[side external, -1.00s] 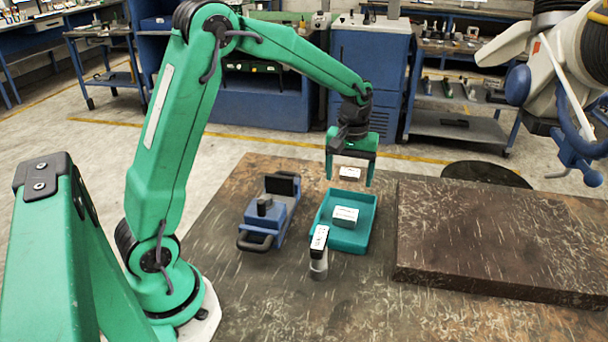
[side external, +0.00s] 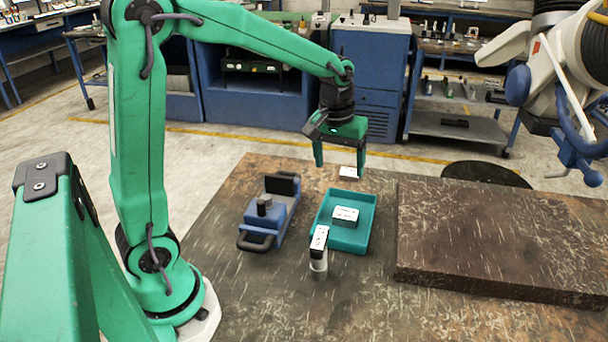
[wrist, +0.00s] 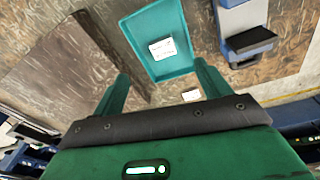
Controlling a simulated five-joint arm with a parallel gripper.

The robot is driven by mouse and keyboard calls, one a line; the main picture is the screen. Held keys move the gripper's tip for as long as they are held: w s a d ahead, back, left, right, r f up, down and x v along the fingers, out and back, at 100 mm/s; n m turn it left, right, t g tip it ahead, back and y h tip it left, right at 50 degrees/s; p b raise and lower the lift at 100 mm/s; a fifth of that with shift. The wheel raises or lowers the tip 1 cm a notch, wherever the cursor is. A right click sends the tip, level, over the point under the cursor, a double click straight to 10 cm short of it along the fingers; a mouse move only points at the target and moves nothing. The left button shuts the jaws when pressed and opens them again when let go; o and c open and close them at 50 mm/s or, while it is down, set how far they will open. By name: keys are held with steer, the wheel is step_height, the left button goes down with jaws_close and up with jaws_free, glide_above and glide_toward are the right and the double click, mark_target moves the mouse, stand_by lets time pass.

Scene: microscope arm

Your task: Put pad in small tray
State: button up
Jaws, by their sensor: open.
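The small teal tray (side external: 369,212) sits on the brown table, and also shows in the wrist view (wrist: 142,20). A small block with a white label (side external: 345,215) lies inside it, also visible in the wrist view (wrist: 161,48). A small white-topped piece (side external: 349,171) lies at the table's far edge behind the tray; the wrist view shows it just beyond my fingers (wrist: 190,95). I cannot tell which of these is the pad. My gripper (side external: 340,168) is open and empty, raised above the far edge; its fingers frame the tray in the wrist view (wrist: 160,72).
A blue device with a dark handle (side external: 268,212) stands left of the tray. A grey upright piece with a white-labelled top (side external: 318,258) stands close to the tray's near-left corner. A thick brown slab (side external: 490,235) lies to the right. The front of the table is clear.

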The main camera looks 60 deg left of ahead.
steer(key=s+d+r+m+t, duration=0.2)
steer(key=s+m, duration=0.1)
steer(key=s, duration=0.6)
steer(key=s+d+r+m+t, duration=0.2)
steer(key=s+r+m, duration=0.1)
steer(key=s, duration=0.6)
steer(key=shift+s+r, duration=0.15)
steer(key=shift+r, duration=0.15)
